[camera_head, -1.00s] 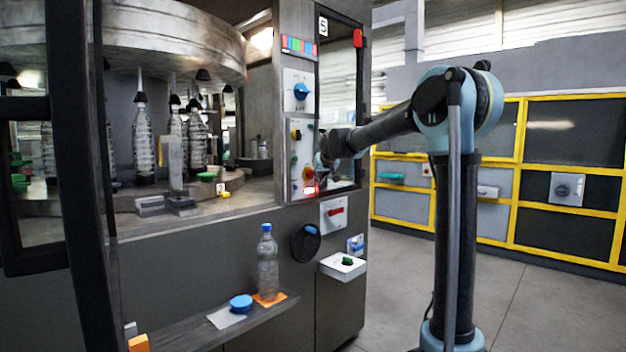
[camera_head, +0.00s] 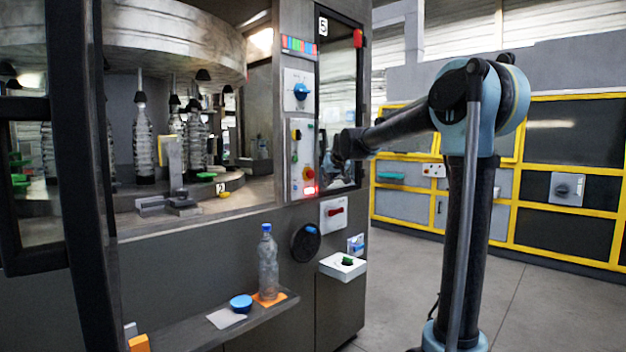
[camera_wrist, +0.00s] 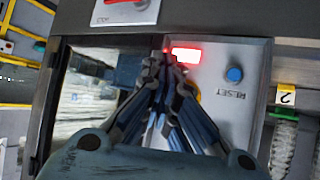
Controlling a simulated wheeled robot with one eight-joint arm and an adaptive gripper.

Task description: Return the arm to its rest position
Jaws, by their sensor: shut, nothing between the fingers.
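My gripper (camera_wrist: 163,62) is shut and empty in the wrist view, its fingertips together in front of a control panel. A lit red indicator (camera_wrist: 185,56) and a blue button (camera_wrist: 234,74) marked RESET show beside the fingertips. In the head view my gripper (camera_head: 332,164) is small and dark, just right of the control panel (camera_head: 301,160). My arm reaches left toward the machine, with the forearm sloping down to the wrist. Whether the fingertips touch the panel cannot be told.
The labeller's carousel with bottles (camera_head: 144,140) is behind an open door frame (camera_head: 80,140). A bottle (camera_head: 268,265) and a blue cap (camera_head: 241,302) are on the low shelf (camera_head: 190,332). Yellow-framed cabinets (camera_head: 570,188) stand behind; floor is open right.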

